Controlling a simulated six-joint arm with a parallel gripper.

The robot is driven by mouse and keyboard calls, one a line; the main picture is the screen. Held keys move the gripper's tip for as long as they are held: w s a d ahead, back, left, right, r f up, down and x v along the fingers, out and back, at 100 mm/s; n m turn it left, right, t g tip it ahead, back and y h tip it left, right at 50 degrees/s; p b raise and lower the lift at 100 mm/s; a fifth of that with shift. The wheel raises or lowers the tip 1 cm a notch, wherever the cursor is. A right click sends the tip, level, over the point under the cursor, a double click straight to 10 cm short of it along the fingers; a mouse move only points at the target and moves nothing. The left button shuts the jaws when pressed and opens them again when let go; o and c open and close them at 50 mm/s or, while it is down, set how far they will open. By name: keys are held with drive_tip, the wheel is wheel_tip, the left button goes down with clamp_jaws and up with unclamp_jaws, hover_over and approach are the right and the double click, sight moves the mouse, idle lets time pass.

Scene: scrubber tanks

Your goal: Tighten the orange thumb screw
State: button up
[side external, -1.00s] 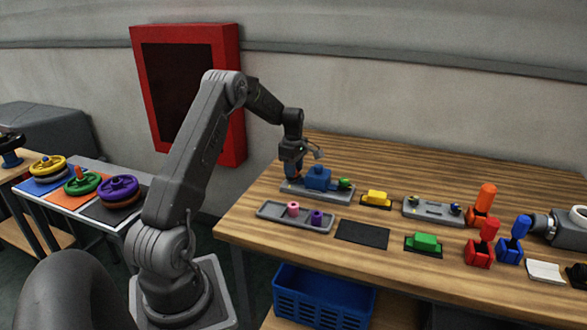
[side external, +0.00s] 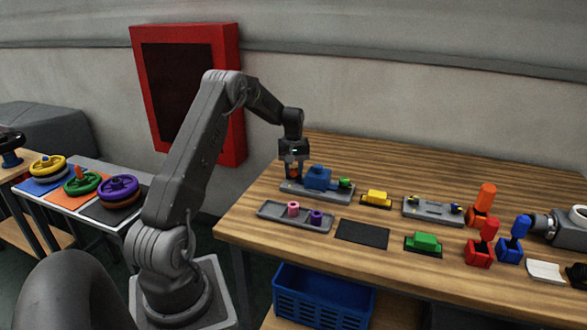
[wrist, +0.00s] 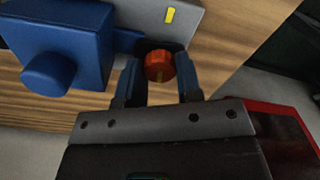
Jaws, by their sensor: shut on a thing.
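The orange thumb screw (wrist: 159,66) shows in the wrist view as a ridged round knob beside a blue block (wrist: 75,42). My gripper (wrist: 159,78) has one blue-grey finger on each side of the screw and is shut on it. In the side external view my gripper (side external: 294,175) points straight down at the left end of a grey base plate (side external: 335,193). The blue block (side external: 318,178) stands on that plate just right of my fingers.
A green piece (side external: 345,184) sits at the plate's right end. A grey tray (side external: 268,211) with pink and purple pieces lies in front. A yellow block (side external: 376,198) and a second grey plate (side external: 425,208) lie to the right. The table behind is clear.

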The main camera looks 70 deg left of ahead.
drive_tip(key=m, duration=0.4)
drive_tip(key=shift+r+m, duration=0.2)
drive_tip(key=shift+m, duration=0.1)
drive_tip(key=m, duration=1)
drive_tip(key=shift+w+m, duration=0.1)
drive_tip(key=shift+m, duration=0.3)
drive_tip(key=m, duration=0.4)
drive_tip(key=shift+r+m, duration=0.1)
drive_tip(key=shift+m, duration=0.2)
drive_tip(key=m, duration=0.4)
drive_tip(key=shift+m, duration=0.3)
drive_tip(key=m, duration=1.3)
drive_tip(key=shift+m, duration=0.3)
